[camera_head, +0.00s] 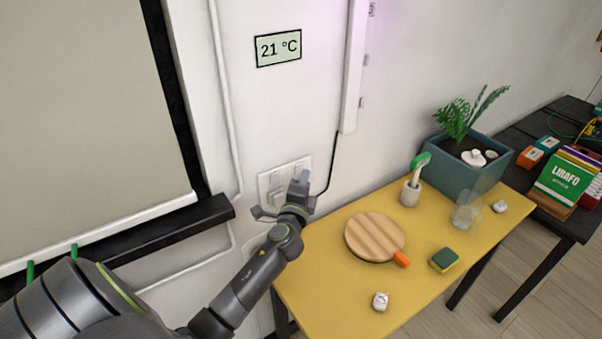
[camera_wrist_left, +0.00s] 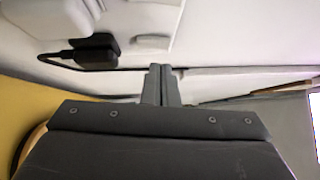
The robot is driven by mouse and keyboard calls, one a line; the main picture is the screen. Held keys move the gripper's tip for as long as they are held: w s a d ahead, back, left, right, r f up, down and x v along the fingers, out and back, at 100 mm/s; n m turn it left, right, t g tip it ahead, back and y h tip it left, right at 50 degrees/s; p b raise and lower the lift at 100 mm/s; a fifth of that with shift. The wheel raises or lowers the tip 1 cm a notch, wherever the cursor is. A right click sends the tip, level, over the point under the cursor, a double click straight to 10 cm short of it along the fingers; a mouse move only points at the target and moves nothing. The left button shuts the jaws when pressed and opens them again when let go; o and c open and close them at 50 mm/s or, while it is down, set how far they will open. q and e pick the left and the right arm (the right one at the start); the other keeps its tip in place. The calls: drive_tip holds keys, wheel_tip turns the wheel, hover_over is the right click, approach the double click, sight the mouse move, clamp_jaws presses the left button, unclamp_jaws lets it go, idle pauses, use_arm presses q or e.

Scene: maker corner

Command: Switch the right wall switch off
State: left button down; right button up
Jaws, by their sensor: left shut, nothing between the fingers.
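A white wall switch plate (camera_head: 268,181) is on the wall, left of the table's back corner. My left gripper (camera_head: 300,184) is in front of it and covers much of its right part, so I cannot make out the right switch or its position. One pale rocker shape shows left of the gripper. In the left wrist view the fingers (camera_wrist_left: 161,84) are shut together and empty. White wall fittings (camera_wrist_left: 151,16) show beyond the fingertips at the top of that view; whether the fingers touch anything there I cannot tell. My right gripper is not in view.
A black plug (camera_wrist_left: 90,52) with a cable is near the fingers. A black ledge (camera_head: 165,235) under the board is left of the arm. The yellow table (camera_head: 335,290) holds a round wooden board (camera_head: 372,236), a sponge (camera_head: 444,260), a cup and a planter (camera_head: 470,165).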

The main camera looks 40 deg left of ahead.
use_arm(q)
drive_tip(key=shift+w+a+r, duration=0.1)
drive_tip(key=shift+w+a, duration=0.15)
drive_tip(key=shift+a, duration=0.45)
drive_tip(key=shift+w+a+r, duration=0.1)
drive_tip(key=shift+a+r, duration=0.05)
drive_tip(key=shift+a, duration=0.05)
drive_tip(key=shift+d, duration=0.1)
